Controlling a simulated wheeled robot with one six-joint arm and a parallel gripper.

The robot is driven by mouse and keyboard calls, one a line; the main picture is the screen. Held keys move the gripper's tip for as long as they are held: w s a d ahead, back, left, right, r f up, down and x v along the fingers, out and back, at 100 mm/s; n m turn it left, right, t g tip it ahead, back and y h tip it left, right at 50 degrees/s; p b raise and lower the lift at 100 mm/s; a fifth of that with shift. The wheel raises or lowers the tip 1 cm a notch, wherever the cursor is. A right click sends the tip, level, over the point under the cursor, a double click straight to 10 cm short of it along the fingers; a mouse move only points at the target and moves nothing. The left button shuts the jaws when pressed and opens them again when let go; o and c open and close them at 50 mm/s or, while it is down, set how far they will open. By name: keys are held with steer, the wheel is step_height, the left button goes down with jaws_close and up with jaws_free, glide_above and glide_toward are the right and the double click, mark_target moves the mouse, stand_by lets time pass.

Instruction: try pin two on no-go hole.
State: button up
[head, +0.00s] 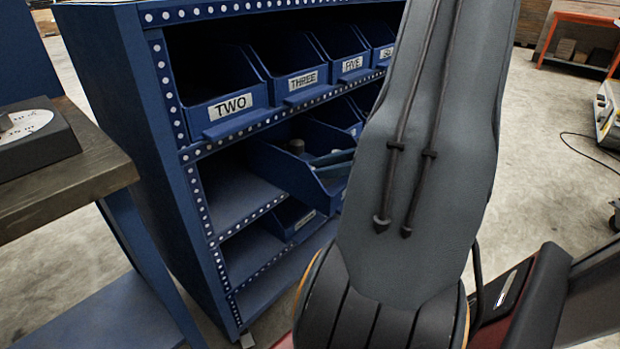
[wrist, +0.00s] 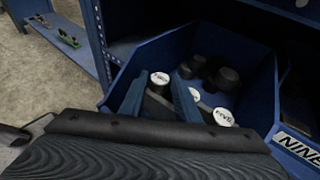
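My gripper (wrist: 160,92) reaches into a blue bin (wrist: 255,88) in the wrist view. Its two blue-grey fingers are apart. A dark pin with a white labelled top (wrist: 160,78) shows between or just beyond the fingertips; I cannot tell whether they touch it, and its label is too small to read. Another white-topped pin (wrist: 223,117) stands right of the fingers, with a third white top partly hidden beside the right finger. In the head view, a dark block with a white lettered disc (head: 40,142) sits on the left bench; its hole is not clear.
The blue rack (head: 110,60) holds labelled bins, including TWO (head: 232,112) and THREE (head: 297,88). Bin walls and shelf edges closely surround my gripper. More dark cylinders (wrist: 228,77) lie in the bin. A wooden-topped bench (head: 75,190) stands left of the rack.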

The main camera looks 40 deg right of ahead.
jaws_close()
step_height(320, 180, up, 10)
steer(key=p, duration=0.2)
steer(key=shift+s, duration=0.1)
